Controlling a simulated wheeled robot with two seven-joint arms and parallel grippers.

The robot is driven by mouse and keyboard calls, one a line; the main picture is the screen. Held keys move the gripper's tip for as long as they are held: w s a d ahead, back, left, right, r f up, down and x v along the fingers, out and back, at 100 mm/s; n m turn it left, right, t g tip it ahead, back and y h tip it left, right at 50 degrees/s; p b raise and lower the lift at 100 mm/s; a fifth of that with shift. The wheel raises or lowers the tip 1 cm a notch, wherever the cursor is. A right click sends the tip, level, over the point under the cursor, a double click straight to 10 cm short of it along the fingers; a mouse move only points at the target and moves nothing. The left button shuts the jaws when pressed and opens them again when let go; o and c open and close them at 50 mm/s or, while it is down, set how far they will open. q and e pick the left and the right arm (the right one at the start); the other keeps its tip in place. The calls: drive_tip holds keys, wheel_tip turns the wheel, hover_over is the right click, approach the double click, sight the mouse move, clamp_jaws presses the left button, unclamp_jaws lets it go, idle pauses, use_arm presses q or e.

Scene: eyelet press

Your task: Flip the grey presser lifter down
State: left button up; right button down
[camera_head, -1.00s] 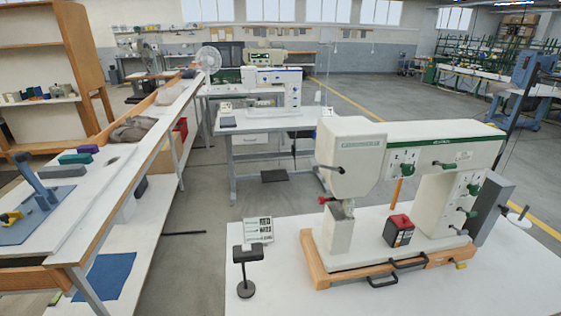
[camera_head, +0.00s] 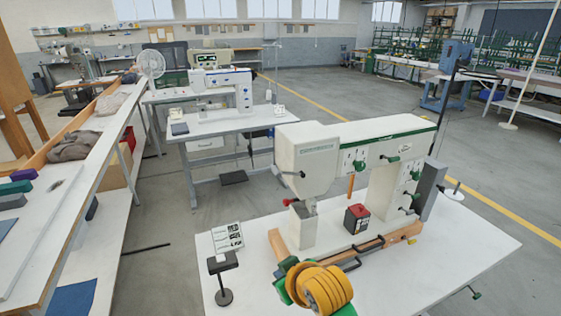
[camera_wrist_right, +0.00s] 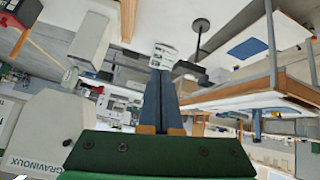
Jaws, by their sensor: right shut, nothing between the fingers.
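The white eyelet press (camera_head: 310,150) stands on the white table. A thin dark lever (camera_head: 291,173) juts left from its head, and a short lever with a red knob (camera_head: 290,201) sits lower. I cannot tell surely which part is the grey presser lifter. My right gripper (camera_head: 288,268) is at the front left of the press base, below both levers and apart from them; its fingers are hard to see there. In the right wrist view, its blue-grey fingers (camera_wrist_right: 160,95) are shut with nothing between them. The press head (camera_wrist_right: 50,125) shows at lower left there. My left gripper is out of view.
A black stand (camera_head: 223,280) and a printed card (camera_head: 227,237) stand left of the press. A red-topped black box (camera_head: 357,218) is on the press base. The table's right part is clear.

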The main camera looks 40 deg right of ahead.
drive_tip(key=w+d+r+m+t+h, duration=0.1)
drive_tip(key=d+r+t, duration=0.2)
drive_tip(key=r, duration=0.9)
drive_tip(key=w+d+r+m+t, duration=0.2)
drive_tip(key=d+r+t, duration=0.1)
drive_tip(key=r, duration=0.8)
drive_tip(key=shift+w+d+r+h, duration=0.15)
drive_tip(key=shift+d+r+h, duration=0.25)
hover_over(280, 176)
wheel_tip(280, 176, down, 2)
wheel_tip(280, 176, down, 4)
drive_tip(key=shift+r, duration=0.1)
drive_tip(key=shift+f, duration=0.35)
